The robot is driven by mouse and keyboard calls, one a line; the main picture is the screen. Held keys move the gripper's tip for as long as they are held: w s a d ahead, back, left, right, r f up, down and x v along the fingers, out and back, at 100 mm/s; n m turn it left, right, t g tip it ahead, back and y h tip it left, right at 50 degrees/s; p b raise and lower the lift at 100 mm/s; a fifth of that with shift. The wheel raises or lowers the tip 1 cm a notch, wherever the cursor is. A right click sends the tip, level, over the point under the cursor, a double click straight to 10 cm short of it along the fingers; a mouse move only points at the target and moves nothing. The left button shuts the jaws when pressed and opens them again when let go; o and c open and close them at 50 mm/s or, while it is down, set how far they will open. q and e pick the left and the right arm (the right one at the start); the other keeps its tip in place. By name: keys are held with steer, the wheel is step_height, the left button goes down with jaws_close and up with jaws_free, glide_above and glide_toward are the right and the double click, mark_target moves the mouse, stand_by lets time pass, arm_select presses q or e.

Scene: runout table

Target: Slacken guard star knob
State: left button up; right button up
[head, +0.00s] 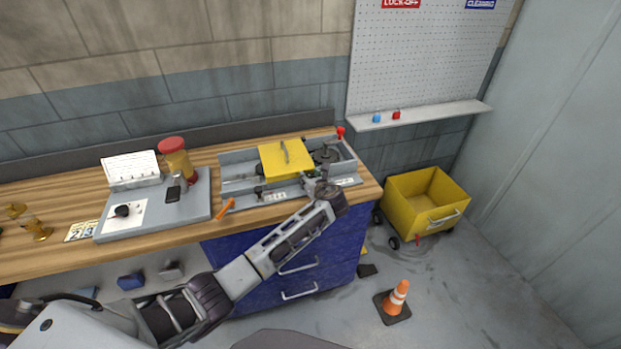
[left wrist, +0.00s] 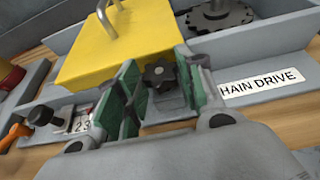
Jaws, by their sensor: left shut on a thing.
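The yellow guard (head: 273,162) with a metal handle lies over the grey chain drive unit on the bench; it also fills the upper left of the left wrist view (left wrist: 105,50). A black star knob (left wrist: 160,74) sits at the guard's front edge. My left gripper (head: 314,187) reaches the front of the unit. In the left wrist view its green-padded fingers (left wrist: 161,88) stand on either side of the star knob and are shut on it. In the head view the gripper hides the knob. My right gripper is not in view.
A dark sprocket (left wrist: 218,14) lies behind the knob, and a "CHAIN DRIVE" label (left wrist: 262,82) is to the right. A second black knob (left wrist: 40,116) and an orange lever (head: 225,209) are at left. A yellow cart (head: 410,213) and traffic cone (head: 397,298) stand on the floor.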

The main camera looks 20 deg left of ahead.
arm_select(q)
steer(key=shift+w+d+n+g+y, duration=0.1)
steer(key=shift+d+n+g+y, duration=0.05)
steer(key=shift+n+g+y, duration=0.35)
steer(key=shift+w+d+n+g+y, duration=0.1)
steer(key=shift+n+g+y, duration=0.3)
steer(key=shift+n, duration=0.2)
steer(key=shift+w+d+n+g+y+b, duration=0.15)
steer(key=shift+n+g+y+b, duration=0.35)
steer(key=shift+n+g+y, duration=0.5)
steer(key=shift+n+g, duration=0.3)
steer(key=shift+n, duration=0.1)
steer(key=o, duration=1)
steer(key=shift+s+a+m+t+h+p, duration=0.15)
steer(key=shift+m+t+h+p, duration=0.15)
steer(key=shift+m+t+h, duration=0.35)
steer(key=shift+s+a+m+t+h+p, duration=0.15)
steer(key=shift+m+t+h+p, duration=0.2)
steer(key=shift+m+t, duration=0.45)
steer(key=shift+m+t, duration=0.25)
steer(key=shift+m, duration=0.1)
